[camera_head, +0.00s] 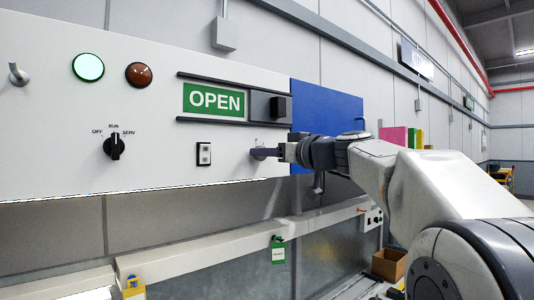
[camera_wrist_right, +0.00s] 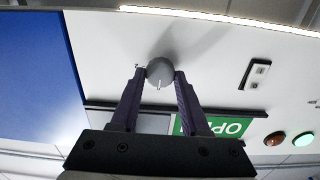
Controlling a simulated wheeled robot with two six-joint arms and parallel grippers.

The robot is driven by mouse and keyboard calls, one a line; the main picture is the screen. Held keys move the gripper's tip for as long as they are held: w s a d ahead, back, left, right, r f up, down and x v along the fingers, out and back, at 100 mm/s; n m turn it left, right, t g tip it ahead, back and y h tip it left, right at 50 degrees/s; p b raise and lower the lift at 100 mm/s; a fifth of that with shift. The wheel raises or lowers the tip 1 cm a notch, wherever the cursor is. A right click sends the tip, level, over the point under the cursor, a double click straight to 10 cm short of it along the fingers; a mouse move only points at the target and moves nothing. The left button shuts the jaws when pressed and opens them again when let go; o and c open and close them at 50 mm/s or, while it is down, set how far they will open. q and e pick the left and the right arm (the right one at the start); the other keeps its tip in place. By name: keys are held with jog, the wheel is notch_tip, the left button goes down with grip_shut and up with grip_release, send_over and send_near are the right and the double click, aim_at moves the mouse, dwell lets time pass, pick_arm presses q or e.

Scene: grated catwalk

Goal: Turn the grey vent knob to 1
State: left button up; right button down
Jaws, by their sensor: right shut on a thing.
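The grey vent knob (camera_wrist_right: 160,71) is round, on the white panel, with a pale pointer line on its near side. My right gripper (camera_wrist_right: 161,77) has one finger on each side of it and is shut on it. In the head view the right gripper (camera_head: 266,153) reaches the panel's right end from the right, and its fingers mostly cover the knob. Small marks show near the knob, but I cannot read them or tell which number the pointer faces. My left gripper is not in view.
The panel (camera_head: 60,165) also carries a black OFF/RUN/SERV selector (camera_head: 114,146), a rocker switch (camera_head: 204,154), a green OPEN sign (camera_head: 213,100) with a dark slider (camera_head: 268,106), a green lamp (camera_head: 88,67) and a red lamp (camera_head: 139,75). A blue board (camera_head: 325,98) adjoins it.

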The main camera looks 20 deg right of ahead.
jog(key=shift+d+m+b, duration=0.15)
jog(key=shift+m+b, duration=1.95)
jog(key=shift+m, duration=2.2)
jog(key=shift+c, duration=2)
grip_release()
